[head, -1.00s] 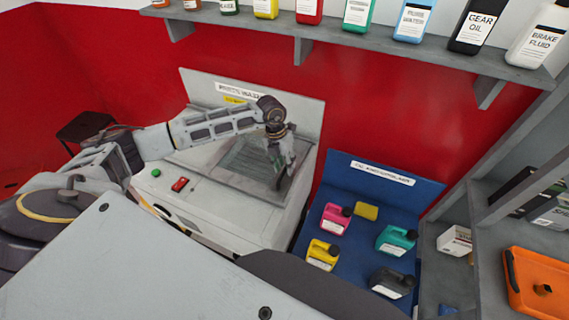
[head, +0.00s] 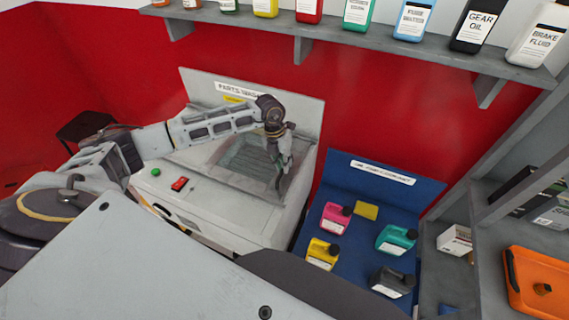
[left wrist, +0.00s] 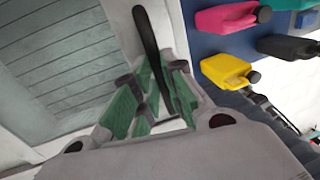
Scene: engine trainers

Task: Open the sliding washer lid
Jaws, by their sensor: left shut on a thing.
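The parts washer (head: 222,208) is a white box with a raised back panel, left of centre in the head view. Its top has a framed, grey-green slatted area (head: 245,155); I cannot tell how far the lid covers it. The slats also show at the left in the left wrist view (left wrist: 60,60). A dark curved handle (left wrist: 150,45) stands at the right side of the washer top. My left gripper (head: 281,165), with green finger pads (left wrist: 150,100), is shut on this handle. The fingers hide part of it. My right gripper is not in view.
Right of the washer, a blue stand (head: 348,190) holds pink (head: 334,218), yellow (head: 322,254), teal (head: 396,240) and black (head: 392,281) jugs. A shelf of bottles (head: 400,45) hangs above. Green (head: 156,172) and red (head: 180,184) controls sit on the washer's front.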

